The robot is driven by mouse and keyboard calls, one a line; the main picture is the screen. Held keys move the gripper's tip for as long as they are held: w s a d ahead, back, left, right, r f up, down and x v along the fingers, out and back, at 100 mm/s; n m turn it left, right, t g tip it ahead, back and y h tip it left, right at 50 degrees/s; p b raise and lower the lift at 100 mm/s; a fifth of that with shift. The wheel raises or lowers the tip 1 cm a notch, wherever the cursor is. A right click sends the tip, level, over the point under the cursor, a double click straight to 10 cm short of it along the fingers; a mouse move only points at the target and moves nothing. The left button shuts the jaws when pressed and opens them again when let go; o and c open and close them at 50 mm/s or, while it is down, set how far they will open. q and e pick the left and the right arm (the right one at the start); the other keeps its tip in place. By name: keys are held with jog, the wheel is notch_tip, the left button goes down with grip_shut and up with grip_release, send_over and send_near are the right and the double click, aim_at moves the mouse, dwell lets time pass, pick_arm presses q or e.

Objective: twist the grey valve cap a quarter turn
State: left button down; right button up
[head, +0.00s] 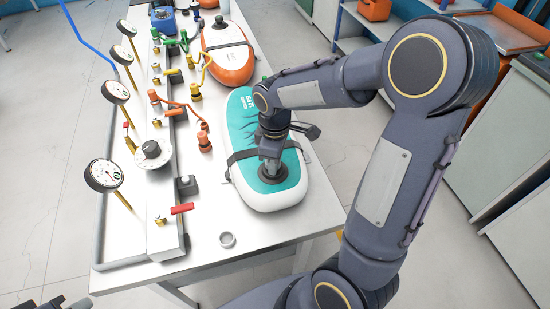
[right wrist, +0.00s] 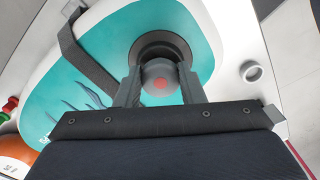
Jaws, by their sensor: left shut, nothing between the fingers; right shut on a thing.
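The grey valve cap (right wrist: 160,82), with a red dot in its middle, sits in the dark round valve seat (right wrist: 160,48) on the teal and white inflatable board (head: 286,196). My right gripper (right wrist: 160,90) is shut on the cap, one finger on each side. In the head view my right gripper (head: 270,166) points down onto the near end of the board and mostly hides the cap. My left gripper (head: 58,302) is only partly in view at the bottom left edge, well away from the board, shut and empty.
A small grey ring (head: 227,240) lies on the white table (head: 208,262) near its front edge. A rail with gauges, a dial (head: 152,152) and coloured valves stands left of the board. An orange and white board (head: 228,58) lies behind.

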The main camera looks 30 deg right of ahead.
jog(key=m, duration=0.5)
jog(key=shift+a, duration=0.1)
jog(key=o, duration=1)
jog(key=shift+r, duration=0.15)
notch_tip(320, 180, up, 8)
jog(key=shift+f, duration=0.2)
jog(key=s+a+m+t+y, duration=0.1)
jog(key=s+m+t, duration=0.1)
jog(key=s, duration=0.3)
jog(key=s+a+m+t+y, duration=0.1)
jog(key=s+a+m, duration=0.1)
jog(key=s, duration=0.4)
jog(key=s+a+r+m+t+y, duration=0.1)
jog(key=s+t, duration=0.1)
jog(key=s, duration=0.3)
jog(key=shift+s+a+m+t+y, duration=0.2)
jog(key=shift+s+m+t+y, duration=0.1)
jog(key=shift+m+y, duration=0.1)
